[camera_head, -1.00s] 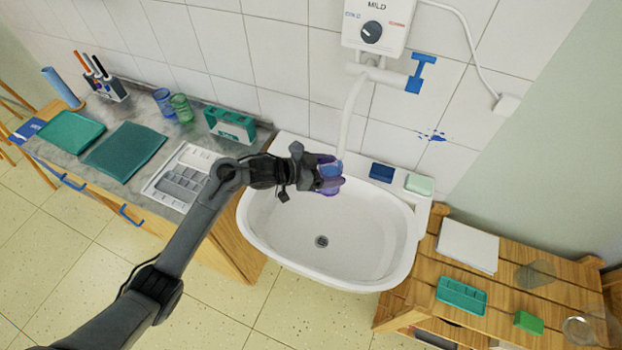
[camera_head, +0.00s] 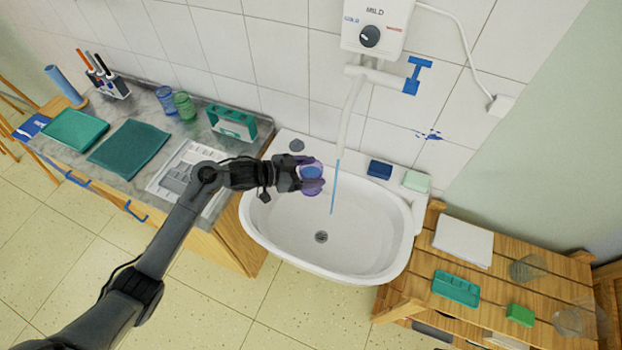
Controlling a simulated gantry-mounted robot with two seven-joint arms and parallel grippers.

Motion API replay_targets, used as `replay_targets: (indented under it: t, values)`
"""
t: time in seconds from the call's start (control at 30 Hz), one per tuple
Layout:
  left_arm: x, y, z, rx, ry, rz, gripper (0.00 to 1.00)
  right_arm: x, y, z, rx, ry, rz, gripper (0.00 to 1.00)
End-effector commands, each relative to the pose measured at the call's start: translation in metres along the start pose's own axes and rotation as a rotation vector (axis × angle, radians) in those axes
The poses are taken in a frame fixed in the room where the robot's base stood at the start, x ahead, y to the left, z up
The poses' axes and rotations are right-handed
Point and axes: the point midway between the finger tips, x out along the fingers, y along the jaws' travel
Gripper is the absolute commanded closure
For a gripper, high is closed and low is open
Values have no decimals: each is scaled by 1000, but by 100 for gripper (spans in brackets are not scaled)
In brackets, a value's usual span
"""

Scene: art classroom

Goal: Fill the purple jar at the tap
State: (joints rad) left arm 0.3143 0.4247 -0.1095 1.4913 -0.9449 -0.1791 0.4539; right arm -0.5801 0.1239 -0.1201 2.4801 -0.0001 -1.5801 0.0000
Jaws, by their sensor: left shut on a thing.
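My left gripper (camera_head: 299,175) is shut on the purple jar (camera_head: 313,187), a see-through purple vessel, and holds it over the back left of the white sink (camera_head: 262,238). Blue water (camera_head: 311,172) shows inside the jar. The fingers hide part of the jar. The tap's white spout (camera_head: 349,115) comes down from the wall to the right of the jar. A thin blue stream of water (camera_head: 335,187) falls from it into the basin, beside the jar and apart from it. The blue tap lever (camera_head: 415,76) is at the spout's upper right. My right gripper is out of view.
A white water heater (camera_head: 374,22) hangs above the tap. A blue sponge (camera_head: 379,169) and a pale green soap (camera_head: 416,181) lie on the sink's back ledge. The counter at left holds glasses (camera_head: 184,106), a teal box (camera_head: 231,122) and a tray. A wooden shelf (camera_head: 401,298) stands at right.

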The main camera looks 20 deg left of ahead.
Motion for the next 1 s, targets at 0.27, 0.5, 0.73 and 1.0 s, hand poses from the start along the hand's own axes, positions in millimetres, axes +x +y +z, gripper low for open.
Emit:
replay_targets:
  t: [0.27, 0.5, 0.73, 1.0]
  values:
    - [0, 0, -1, 1, 2, -1, 59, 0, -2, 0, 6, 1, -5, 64]
    - [-5, -1, 0, 0, 1, -1, 59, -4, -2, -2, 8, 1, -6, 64]
    - [-21, -4, 6, 0, 0, -1, 59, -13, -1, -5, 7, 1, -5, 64]
    - [-40, -7, 14, 1, -1, -1, 59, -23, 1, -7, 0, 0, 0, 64]
